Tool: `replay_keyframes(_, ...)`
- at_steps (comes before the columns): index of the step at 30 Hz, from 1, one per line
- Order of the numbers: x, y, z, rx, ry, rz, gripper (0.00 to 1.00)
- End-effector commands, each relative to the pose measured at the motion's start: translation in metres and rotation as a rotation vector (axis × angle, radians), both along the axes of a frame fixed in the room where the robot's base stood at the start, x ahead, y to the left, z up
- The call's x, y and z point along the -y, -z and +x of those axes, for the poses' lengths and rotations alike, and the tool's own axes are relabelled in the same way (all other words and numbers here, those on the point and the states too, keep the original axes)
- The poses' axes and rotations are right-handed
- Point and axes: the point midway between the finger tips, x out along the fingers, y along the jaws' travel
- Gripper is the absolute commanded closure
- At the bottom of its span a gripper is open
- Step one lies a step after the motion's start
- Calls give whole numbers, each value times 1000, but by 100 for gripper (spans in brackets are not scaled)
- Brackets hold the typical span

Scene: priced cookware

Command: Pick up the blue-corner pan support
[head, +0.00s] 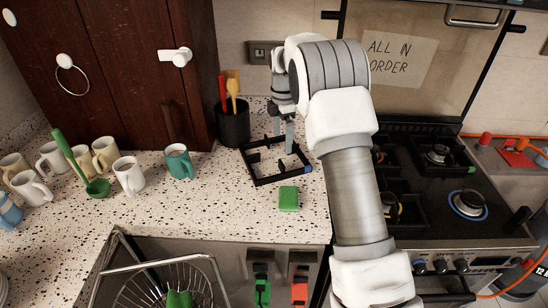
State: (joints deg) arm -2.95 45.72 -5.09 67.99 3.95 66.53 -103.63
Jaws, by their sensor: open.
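The blue-corner pan support (282,177) is a black, open square frame lying flat on the speckled counter, left of the stove. Its blue corner shows at its right front end. My gripper (283,130) points down over the back right part of the frame, with its fingers apart. One finger reaches down near the frame's right side; I cannot tell whether it touches. My arm comes in from the lower right and hides part of the stove.
A black utensil holder (233,126) stands just behind and left of the frame. A green sponge (288,198) lies in front of it. A teal mug (179,161) and several pale mugs stand left. The stove (431,235) is right, the sink rack (170,275) in front.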

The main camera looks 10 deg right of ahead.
Motion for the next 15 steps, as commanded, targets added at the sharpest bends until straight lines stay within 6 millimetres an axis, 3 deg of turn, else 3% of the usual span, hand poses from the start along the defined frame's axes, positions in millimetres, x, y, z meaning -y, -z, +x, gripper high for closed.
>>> replay_keyframes(6,0,44,-1,-2,0,0,1)
replay_keyframes(15,0,68,0,-1,2,0,1)
